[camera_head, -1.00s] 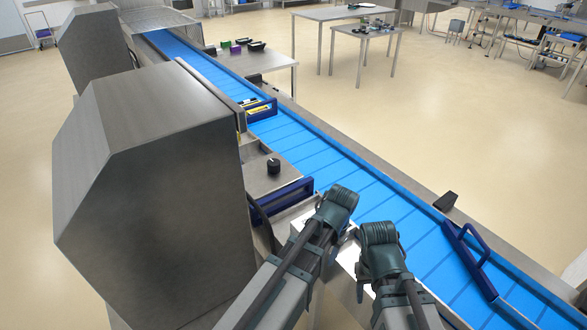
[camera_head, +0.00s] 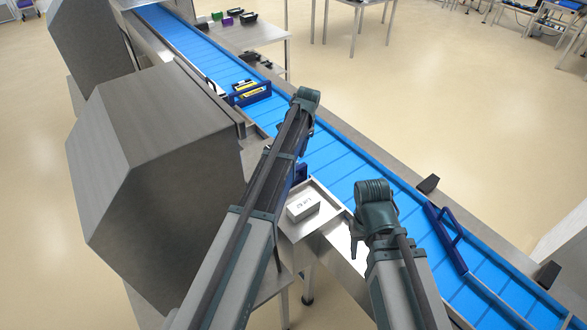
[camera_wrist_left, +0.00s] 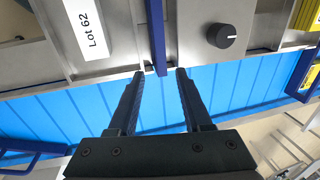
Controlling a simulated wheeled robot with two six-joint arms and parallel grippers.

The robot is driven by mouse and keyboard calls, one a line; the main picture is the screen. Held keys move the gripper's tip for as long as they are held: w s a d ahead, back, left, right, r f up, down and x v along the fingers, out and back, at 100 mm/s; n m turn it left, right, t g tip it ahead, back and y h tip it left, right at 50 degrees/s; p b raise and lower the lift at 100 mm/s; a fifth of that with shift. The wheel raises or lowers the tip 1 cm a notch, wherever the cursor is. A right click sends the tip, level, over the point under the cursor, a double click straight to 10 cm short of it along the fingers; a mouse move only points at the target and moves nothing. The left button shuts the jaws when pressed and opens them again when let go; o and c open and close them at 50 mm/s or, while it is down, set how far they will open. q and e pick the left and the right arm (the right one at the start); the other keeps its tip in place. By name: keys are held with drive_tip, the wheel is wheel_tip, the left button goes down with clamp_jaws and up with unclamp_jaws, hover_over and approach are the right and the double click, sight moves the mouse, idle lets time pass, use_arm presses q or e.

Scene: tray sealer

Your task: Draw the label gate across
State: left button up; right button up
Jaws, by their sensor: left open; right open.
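A blue bar (camera_wrist_left: 156,35), which looks like the label gate, runs from the steel deck toward the blue belt in the left wrist view. Its end lies between the open fingers of my left gripper (camera_wrist_left: 160,90), and I cannot tell whether they touch it. In the head view the gate (camera_head: 301,172) is mostly hidden behind my left arm, as are the left fingers. My right gripper (camera_head: 357,247) is open and empty, above the near side of the belt. A white label reading "Lot 62" (camera_wrist_left: 90,28) lies left of the bar.
A white box (camera_head: 303,206) sits in a steel tray beside the belt (camera_head: 330,155). A black knob (camera_wrist_left: 221,36) is right of the bar. Another blue frame (camera_head: 250,93) with yellow pieces stands up the belt; one with a handle (camera_head: 447,238) crosses it lower down. Large steel housings (camera_head: 155,150) stand left.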

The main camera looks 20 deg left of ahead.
use_arm(q)
drive_tip(key=f+b, duration=0.4)
drive_tip(key=w+a+f+b, duration=0.1)
drive_tip(key=f+b, duration=0.3)
drive_tip(key=a+f+b, duration=0.1)
drive_tip(key=f+b, duration=0.3)
drive_tip(key=f, duration=0.1)
drive_tip(key=shift+w, duration=0.3)
clamp_jaws()
idle(1.0)
